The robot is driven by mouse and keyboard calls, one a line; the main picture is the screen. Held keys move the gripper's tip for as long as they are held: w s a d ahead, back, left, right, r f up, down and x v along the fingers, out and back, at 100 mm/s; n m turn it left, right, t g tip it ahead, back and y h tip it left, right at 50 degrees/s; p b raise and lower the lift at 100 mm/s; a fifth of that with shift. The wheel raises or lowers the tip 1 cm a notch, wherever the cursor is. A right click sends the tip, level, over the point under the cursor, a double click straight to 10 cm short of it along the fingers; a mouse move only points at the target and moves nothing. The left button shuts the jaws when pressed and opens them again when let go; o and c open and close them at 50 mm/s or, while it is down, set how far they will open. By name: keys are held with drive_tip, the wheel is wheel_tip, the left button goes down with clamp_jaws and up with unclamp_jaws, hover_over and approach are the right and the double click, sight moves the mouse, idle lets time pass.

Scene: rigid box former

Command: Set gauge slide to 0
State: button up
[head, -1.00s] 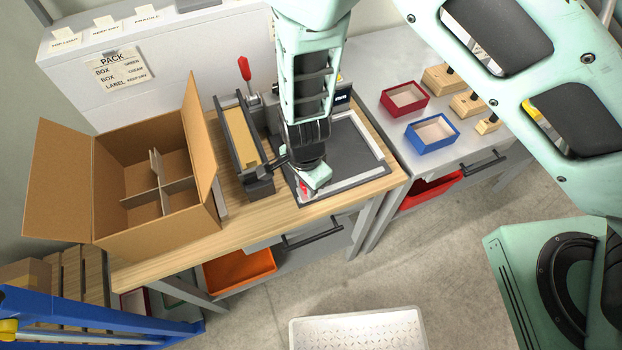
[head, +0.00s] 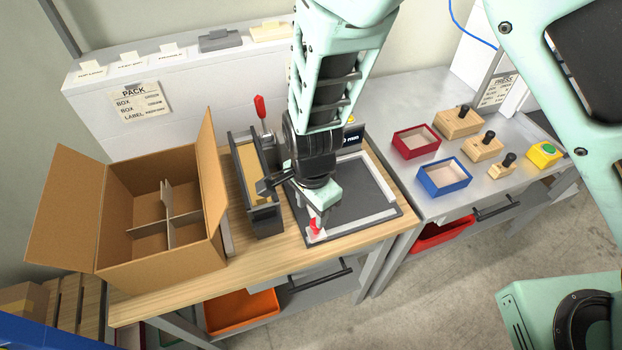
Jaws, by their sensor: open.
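A dark plate (head: 352,200) with pale rails along its edges lies on the wooden bench. A small red piece (head: 315,228) stands at its front left corner; it may be the gauge slide's knob, but no scale or zero mark is readable. My gripper (head: 316,213) points down just above this red piece, with its fingers open. I cannot tell whether a finger touches it. My wrist hides the back left part of the plate. The dark trough-shaped former (head: 264,216) with a tan strip inside stands left of my gripper, with a red-handled lever (head: 260,107) behind it.
An open cardboard box (head: 150,262) with dividers stands at left. On the grey table at right are a red tray (head: 415,152), a blue tray (head: 444,190), several wooden blocks with black knobs (head: 458,122) and a yellow box with a green button (head: 543,153).

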wheel_tip(320, 180, up, 10)
drive_tip(key=shift+r+b, duration=0.2)
drive_tip(key=shift+b, duration=0.2)
